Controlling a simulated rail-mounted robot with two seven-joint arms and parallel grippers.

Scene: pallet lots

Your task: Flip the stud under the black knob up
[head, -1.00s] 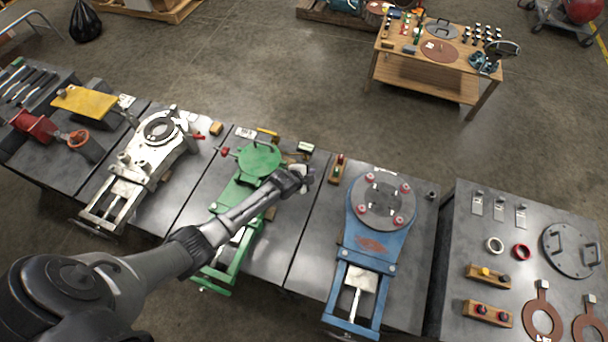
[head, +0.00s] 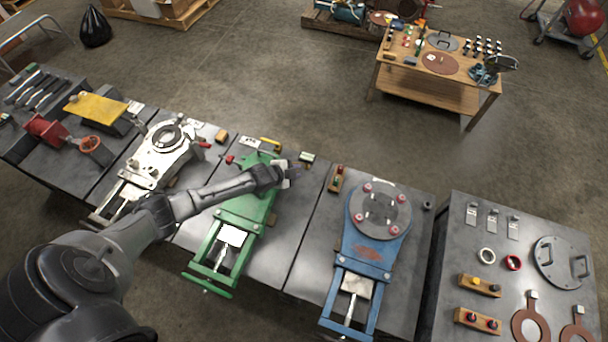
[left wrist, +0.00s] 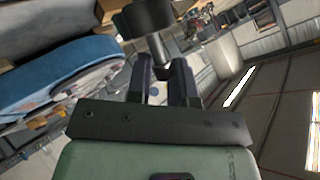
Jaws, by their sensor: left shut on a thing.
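My left gripper (head: 290,174) is over the right side of the green fixture (head: 240,212) on the middle bench, and my arm hides much of the fixture's round head. In the left wrist view, the gripper's dark fingers (left wrist: 161,76) are shut on a grey stud (left wrist: 160,50). The black knob (left wrist: 145,17) sits at the far end of the stud, just beyond the fingertips. In the head view, the knob and stud are too small and covered to make out. My right gripper is not in view.
A blue fixture (head: 372,248) stands to the right and a white one (head: 160,150) to the left. A red-handled part (head: 230,159) is at the green fixture's left side. Small blocks (head: 307,157) lie behind it. Bare bench top lies between the green and blue fixtures.

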